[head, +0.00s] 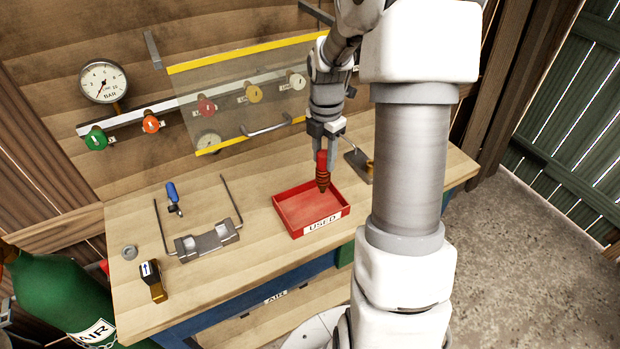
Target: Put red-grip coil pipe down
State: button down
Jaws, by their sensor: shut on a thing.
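My gripper (322,150) is shut on the red-grip coil pipe (322,172), a red handle with a darker ribbed lower end, held upright and pointing down. The pipe's lower tip is over the back right part of a red tray (280,213) labelled "USED". The tray looks empty. From this view I cannot tell whether the tip touches the tray or hangs above it.
The wooden bench (160,310) also bears a grey metal holder (208,240), a blue-handled tool (173,195) and a black-and-brass piece (152,281). A clear panel with yellow edges (240,54) stands behind, before coloured valve knobs. A green cylinder (50,290) is at left.

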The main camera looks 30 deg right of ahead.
jog(key=a+f, duration=0.3)
jog(key=f, duration=0.3)
jog(key=shift+w, duration=0.3)
jog(key=shift+c, duration=2.3)
grip_release()
jog(key=shift+f, duration=0.1)
notch_tip(320, 180, up, 12)
jog(key=shift+r+p, duration=0.2)
jog(key=shift+p, duration=0.1)
jog(key=shift+a, duration=0.1)
